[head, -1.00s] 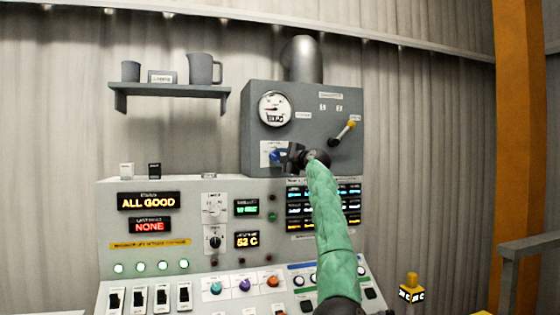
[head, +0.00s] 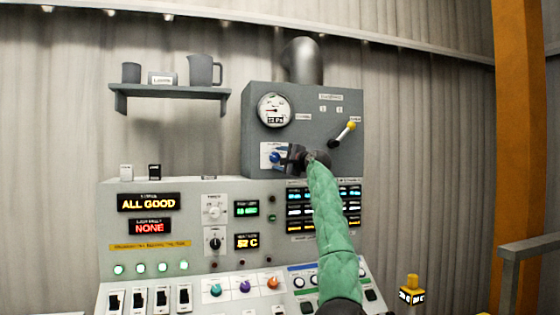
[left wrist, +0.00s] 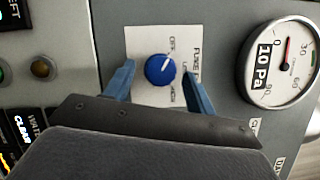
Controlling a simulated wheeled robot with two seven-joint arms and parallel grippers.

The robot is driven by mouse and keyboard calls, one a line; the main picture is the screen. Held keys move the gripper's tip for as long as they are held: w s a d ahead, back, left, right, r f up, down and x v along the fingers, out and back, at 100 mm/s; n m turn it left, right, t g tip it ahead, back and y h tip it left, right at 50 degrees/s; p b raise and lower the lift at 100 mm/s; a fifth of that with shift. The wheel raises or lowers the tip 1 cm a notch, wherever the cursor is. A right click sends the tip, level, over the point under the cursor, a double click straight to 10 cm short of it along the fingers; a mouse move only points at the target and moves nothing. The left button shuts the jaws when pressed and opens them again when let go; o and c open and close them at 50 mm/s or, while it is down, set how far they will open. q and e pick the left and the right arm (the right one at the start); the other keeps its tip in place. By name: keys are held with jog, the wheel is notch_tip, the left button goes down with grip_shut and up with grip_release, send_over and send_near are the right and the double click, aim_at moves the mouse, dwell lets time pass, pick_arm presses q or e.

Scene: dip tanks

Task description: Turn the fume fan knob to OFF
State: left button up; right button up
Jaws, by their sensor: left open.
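The fume fan knob (left wrist: 161,69) is blue and round, on a white plate (left wrist: 143,45) in the left wrist view. Its white pointer mark points to the upper right, towards the OFF label. My left gripper (left wrist: 158,76) is open, with one blue finger on each side of the knob and a visible gap to it. In the head view the knob (head: 275,157) shows just left of my left gripper (head: 286,158), on the grey box (head: 300,98). My right gripper is not in view.
A round gauge (head: 274,110) sits above the knob; it reads 10 Pa in the left wrist view (left wrist: 280,64). A yellow-tipped lever (head: 343,132) is to the upper right. The sloped console (head: 190,270) with switches and displays lies below.

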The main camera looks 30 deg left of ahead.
pick_arm(q)
jog(key=b+v, duration=0.1)
jog(key=v, duration=0.6)
jog(key=shift+d, duration=0.3)
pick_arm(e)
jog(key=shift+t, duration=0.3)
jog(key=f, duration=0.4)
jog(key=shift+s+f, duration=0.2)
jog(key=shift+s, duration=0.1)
pick_arm(q)
jog(key=shift+f, duration=0.1)
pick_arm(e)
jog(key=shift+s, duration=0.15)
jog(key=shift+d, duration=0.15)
